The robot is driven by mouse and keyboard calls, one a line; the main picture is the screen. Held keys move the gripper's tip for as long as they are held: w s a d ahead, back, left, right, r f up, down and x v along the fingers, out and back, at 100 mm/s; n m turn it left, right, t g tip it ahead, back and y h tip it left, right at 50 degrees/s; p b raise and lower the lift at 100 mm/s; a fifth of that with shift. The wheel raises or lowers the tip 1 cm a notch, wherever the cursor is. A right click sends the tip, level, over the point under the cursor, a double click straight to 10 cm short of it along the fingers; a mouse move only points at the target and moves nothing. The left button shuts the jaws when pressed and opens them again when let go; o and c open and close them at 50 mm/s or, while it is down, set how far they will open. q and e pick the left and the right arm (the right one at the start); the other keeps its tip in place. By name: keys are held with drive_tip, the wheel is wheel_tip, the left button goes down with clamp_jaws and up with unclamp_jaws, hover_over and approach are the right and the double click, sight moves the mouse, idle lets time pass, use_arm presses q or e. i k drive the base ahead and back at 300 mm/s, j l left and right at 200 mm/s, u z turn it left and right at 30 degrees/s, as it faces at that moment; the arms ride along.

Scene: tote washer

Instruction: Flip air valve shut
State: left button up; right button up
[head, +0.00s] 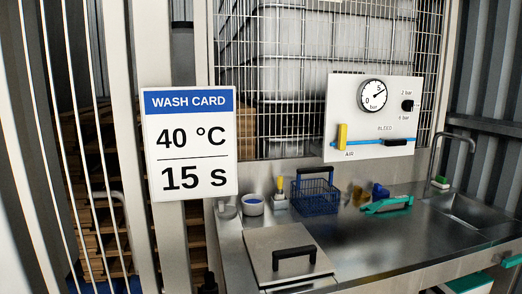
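The air valve's yellow lever (342,136) is on the left of the white panel (350,105), above the label AIR. It stands upright, across the near-horizontal blue pipe (368,144). A black lever (397,142) under the label BLEED lies along the same pipe. The round gauge (373,95), marked bar, has its needle pointing to the upper right. A black knob (407,105) sits between the labels 2 bar and 6 bar. Neither of my grippers is in view.
A wash card (190,142) reads 40 °C, 15 s. Wire mesh stands behind.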

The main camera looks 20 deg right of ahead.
sight(340, 145)
drive_tip(key=l+u, duration=0.35)
drive_tip(key=l, duration=1.9)
drive_tip(key=i, duration=0.05)
